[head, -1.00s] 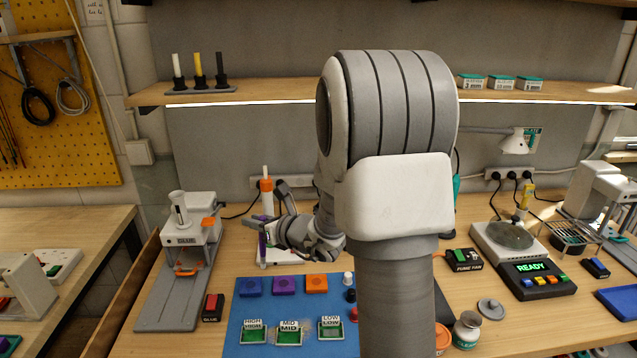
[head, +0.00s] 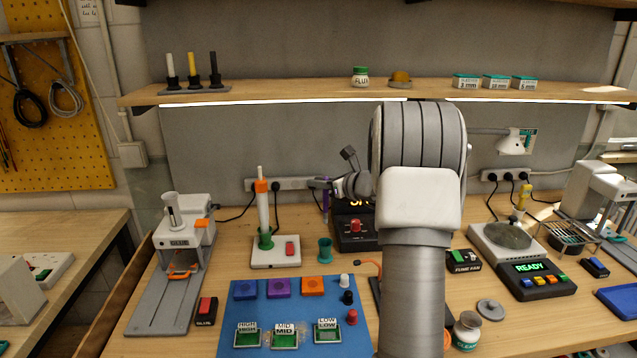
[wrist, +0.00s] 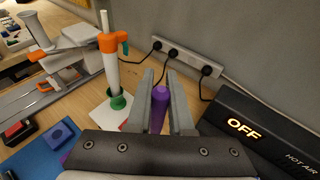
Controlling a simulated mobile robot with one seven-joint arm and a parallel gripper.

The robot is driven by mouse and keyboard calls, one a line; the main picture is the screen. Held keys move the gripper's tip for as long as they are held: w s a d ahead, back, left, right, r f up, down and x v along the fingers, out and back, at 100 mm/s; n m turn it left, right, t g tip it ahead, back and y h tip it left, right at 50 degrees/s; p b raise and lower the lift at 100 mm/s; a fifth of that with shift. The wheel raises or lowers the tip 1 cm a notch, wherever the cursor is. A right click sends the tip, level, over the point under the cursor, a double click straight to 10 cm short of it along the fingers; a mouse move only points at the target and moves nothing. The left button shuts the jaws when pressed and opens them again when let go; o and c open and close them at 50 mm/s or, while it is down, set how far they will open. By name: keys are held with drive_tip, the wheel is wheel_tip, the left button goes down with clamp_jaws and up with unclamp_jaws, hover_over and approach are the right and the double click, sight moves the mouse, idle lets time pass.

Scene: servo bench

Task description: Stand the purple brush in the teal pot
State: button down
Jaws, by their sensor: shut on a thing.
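My gripper (head: 320,184) is shut on the purple brush (head: 326,204), which hangs upright below the fingers. In the wrist view the brush (wrist: 160,104) shows between the two fingers (wrist: 162,82), its lower end pointing away and partly hidden by my gripper. The teal pot (head: 325,251) stands upright on the bench. In the head view the brush is above the pot, with a gap between them. How well they line up in depth I cannot tell. The pot is not clearly seen in the wrist view.
A white post with an orange clamp and green foot (head: 264,215) stands left of the pot. The black hot-air unit (head: 356,232) is close behind and right. A blue mat (head: 262,313) with coloured blocks lies in front. Sockets (wrist: 190,62) line the wall.

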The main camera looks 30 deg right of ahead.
sight(324, 212)
drive_tip(key=shift+f+b, duration=2.7)
drive_tip(key=shift+f, duration=1.7)
drive_tip(key=shift+f+b, duration=1.5)
drive_tip(key=shift+b, duration=0.3)
drive_tip(key=c, duration=0.7)
unclamp_jaws()
drive_tip(key=shift+c, duration=0.2)
drive_tip(key=shift+s, duration=0.1)
drive_tip(key=p+v, duration=0.1)
drive_tip(key=v, duration=1.6)
drive_tip(key=shift+s, duration=0.2)
drive_tip(key=shift+r, duration=0.15)
